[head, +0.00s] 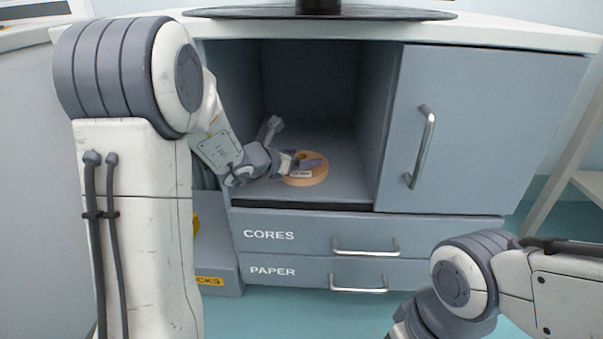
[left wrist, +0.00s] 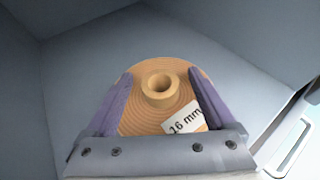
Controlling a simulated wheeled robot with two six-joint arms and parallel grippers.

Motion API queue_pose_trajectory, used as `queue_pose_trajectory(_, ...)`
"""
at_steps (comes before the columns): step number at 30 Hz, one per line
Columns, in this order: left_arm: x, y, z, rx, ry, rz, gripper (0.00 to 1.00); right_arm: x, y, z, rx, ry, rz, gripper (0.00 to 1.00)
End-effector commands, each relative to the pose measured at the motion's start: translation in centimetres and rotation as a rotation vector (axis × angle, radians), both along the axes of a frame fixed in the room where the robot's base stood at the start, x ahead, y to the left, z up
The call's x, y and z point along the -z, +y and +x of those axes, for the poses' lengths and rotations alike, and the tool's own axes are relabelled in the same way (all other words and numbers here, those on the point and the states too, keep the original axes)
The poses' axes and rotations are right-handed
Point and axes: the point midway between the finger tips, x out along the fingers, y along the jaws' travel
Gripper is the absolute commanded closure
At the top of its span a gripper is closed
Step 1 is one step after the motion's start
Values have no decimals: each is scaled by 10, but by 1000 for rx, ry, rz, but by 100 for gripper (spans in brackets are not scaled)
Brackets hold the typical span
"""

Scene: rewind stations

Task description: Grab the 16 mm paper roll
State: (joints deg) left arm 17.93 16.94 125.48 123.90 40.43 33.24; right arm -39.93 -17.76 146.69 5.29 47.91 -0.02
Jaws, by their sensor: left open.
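The 16 mm paper roll (head: 306,177) is a flat tan disc lying on the floor of the open cabinet compartment. In the left wrist view the paper roll (left wrist: 160,70) shows a raised core in its middle and a white label reading "16 mm". My left gripper (head: 305,162) reaches into the compartment over the roll. In the left wrist view its two purple fingers (left wrist: 160,86) are open, one on each side of the core, over the roll's face. I cannot tell whether they touch the roll. My right gripper is out of view.
The compartment (head: 345,185) has walls close around my left arm. To its right is a closed door (head: 455,130) with a vertical handle. Below are closed drawers labelled CORES (head: 300,237) and PAPER (head: 300,271). A dark stand base (head: 400,14) rests on the top.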

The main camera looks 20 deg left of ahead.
Motion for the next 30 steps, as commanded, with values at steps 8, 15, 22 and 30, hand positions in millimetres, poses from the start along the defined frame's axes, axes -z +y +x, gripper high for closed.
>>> queue_pose_trajectory(8,-1,0,0,0,0,0,45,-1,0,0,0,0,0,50)
queue_pose_trajectory(15,-1,0,0,-1,-1,1,100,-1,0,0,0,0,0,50)
queue_pose_trajectory(22,-7,0,0,-1,-2,1,100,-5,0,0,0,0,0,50)
queue_pose_trajectory(30,-53,0,0,0,-4,2,100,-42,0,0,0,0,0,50)
